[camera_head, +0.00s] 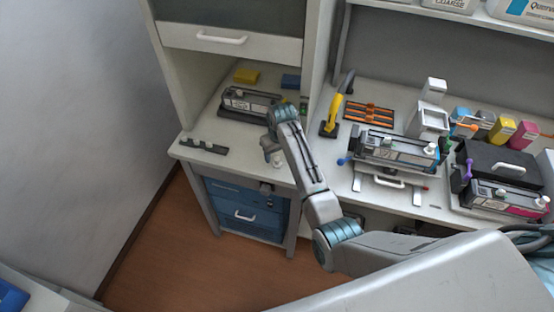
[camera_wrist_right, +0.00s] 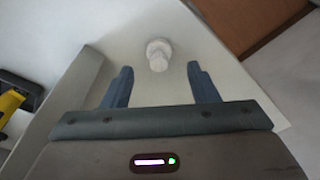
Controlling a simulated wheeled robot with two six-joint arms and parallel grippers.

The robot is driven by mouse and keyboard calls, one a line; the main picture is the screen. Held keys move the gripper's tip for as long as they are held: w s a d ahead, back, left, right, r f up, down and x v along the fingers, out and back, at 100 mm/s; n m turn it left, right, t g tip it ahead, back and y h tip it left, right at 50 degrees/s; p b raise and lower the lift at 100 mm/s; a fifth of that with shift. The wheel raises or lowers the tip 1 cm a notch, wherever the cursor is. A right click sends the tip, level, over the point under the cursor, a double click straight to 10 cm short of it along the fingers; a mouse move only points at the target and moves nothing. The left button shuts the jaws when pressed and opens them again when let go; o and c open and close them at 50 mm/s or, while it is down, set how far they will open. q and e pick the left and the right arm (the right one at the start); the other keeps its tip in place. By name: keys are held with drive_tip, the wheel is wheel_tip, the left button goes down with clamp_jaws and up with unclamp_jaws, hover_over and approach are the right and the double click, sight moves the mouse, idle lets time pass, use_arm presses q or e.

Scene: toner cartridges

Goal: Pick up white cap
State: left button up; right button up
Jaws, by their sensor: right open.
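The white cap (camera_wrist_right: 158,54) stands on the pale worktop in the right wrist view, small and round with a narrower end toward me. My right gripper (camera_wrist_right: 157,72) is open, its two blue-grey fingers apart. The cap lies just beyond the fingertips, roughly centred between them, and touches neither finger. In the head view my right gripper (camera_head: 270,150) is low over the front of the left worktop, and the wrist partly hides that spot. My left gripper is not in view.
A toner cartridge (camera_head: 250,102) lies behind my right wrist, with a yellow block (camera_head: 246,76) and a blue block (camera_head: 291,81) farther back. A dark strip (camera_head: 204,146) lies left on the worktop. The right bench (camera_head: 415,205) is crowded with cartridges and bottles.

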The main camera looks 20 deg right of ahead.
sight(277, 158)
drive_tip(key=shift+w+f+p, duration=0.15)
drive_tip(key=shift+f+p, duration=0.35)
drive_tip(key=shift+f, duration=1.3)
drive_tip(key=shift+c, duration=0.4)
drive_tip(key=c, duration=0.9)
